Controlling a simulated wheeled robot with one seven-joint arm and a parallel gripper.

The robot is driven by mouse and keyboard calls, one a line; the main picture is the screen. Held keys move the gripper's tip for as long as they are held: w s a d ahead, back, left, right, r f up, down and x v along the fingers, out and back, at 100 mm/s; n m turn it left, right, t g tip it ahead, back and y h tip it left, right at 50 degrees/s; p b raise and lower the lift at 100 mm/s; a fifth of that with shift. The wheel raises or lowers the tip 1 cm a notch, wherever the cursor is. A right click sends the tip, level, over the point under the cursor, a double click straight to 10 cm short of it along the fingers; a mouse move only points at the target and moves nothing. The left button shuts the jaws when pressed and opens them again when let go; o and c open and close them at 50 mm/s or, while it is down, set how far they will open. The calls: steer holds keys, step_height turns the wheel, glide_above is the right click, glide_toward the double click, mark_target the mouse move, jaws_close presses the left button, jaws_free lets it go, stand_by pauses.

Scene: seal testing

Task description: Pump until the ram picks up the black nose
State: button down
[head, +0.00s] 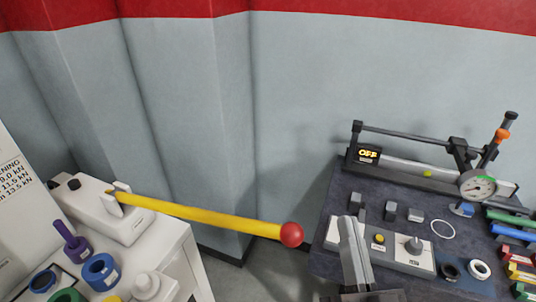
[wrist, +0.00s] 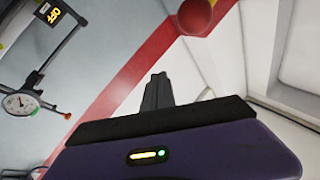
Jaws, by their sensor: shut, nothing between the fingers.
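A white hand pump (head: 110,208) stands on the left bench with a long yellow lever (head: 200,214) that slopes slightly down to the right. The lever ends in a red ball (head: 290,234), which also shows at the top of the wrist view (wrist: 195,16). My gripper (head: 347,222) is shut and empty, to the right of the red ball and apart from it in the picture; its grey fingers also show in the wrist view (wrist: 157,80). A test rig (head: 410,167) at the right holds a clear tube and a round gauge (head: 477,187). I cannot tell which part is the ram or its black nose.
The rig's display (head: 368,154) reads OFF. Rings, blocks and coloured parts lie on the dark right table (head: 330,205). The left bench (head: 185,262) holds purple and blue parts. A floor gap separates them.

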steer(key=w+a+r+n+y+p, duration=0.25)
steer(key=w+a+r+y, duration=0.35)
steer(key=r, duration=0.5)
steer(key=w+a+r+n+g+y+p, duration=0.1)
steer(key=a+r+n+g+y+p, duration=0.25)
steer(key=a+r+n+g, duration=0.5)
steer(key=w+a+r+n+g+y+p, duration=0.2)
steer(key=a+r+n+g+y, duration=0.25)
steer(key=a, duration=0.75)
steer(key=n+g+h+p, duration=0.2)
steer(key=g+h, duration=0.6)
steer(key=h, duration=0.6)
glide_toward(251, 221)
steer(key=b+x, duration=0.4)
steer(key=shift+a+f+b, duration=0.1)
steer(key=shift+f+b, duration=0.1)
steer(key=shift+b, duration=0.15)
steer(key=shift+f, duration=0.1)
